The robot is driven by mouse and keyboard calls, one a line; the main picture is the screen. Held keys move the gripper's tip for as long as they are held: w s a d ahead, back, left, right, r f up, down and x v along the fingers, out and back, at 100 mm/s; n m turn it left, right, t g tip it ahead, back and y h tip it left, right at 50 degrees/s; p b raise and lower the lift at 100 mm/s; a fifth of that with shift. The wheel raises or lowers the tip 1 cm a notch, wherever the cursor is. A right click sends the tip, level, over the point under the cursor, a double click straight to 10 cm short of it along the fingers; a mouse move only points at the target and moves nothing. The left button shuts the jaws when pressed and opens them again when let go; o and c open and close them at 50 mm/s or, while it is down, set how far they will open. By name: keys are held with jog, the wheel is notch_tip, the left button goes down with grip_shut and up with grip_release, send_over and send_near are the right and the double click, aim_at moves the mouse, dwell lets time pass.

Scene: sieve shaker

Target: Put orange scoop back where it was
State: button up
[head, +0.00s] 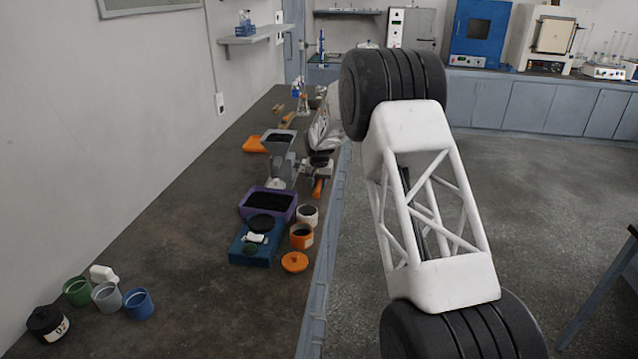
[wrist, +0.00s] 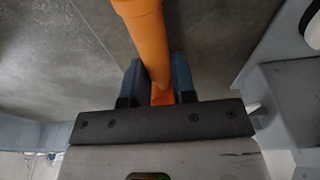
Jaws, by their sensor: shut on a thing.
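The orange scoop (head: 317,188) shows in the head view near the counter's right edge, only partly visible under the end of my arm. In the wrist view its orange handle (wrist: 143,35) runs up between the two blue fingers of my gripper (wrist: 158,78). My gripper is shut on this handle. The scoop's bowl is not clear in either view. In the head view my gripper (head: 319,163) is small and partly hidden by my own arm, behind the purple tray and the jars.
A purple tray (head: 245,211) of dark grains stands near a blue scale (head: 248,255). A white jar (head: 308,222), orange jar (head: 301,243) and orange lid (head: 294,262) line the counter's edge. A grey hopper device (head: 277,170) stands close left of my gripper. The left counter is mostly clear.

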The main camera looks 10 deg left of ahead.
aim_at(319, 185)
jog(key=shift+f, duration=0.1)
jog(key=o, duration=0.8)
jog(key=r, duration=0.4)
jog(key=s+r, duration=0.1)
jog(key=r, duration=0.3)
jog(key=s+r, duration=0.1)
jog(key=r, duration=0.3)
jog(key=shift+d, duration=0.2)
dwell(0.4)
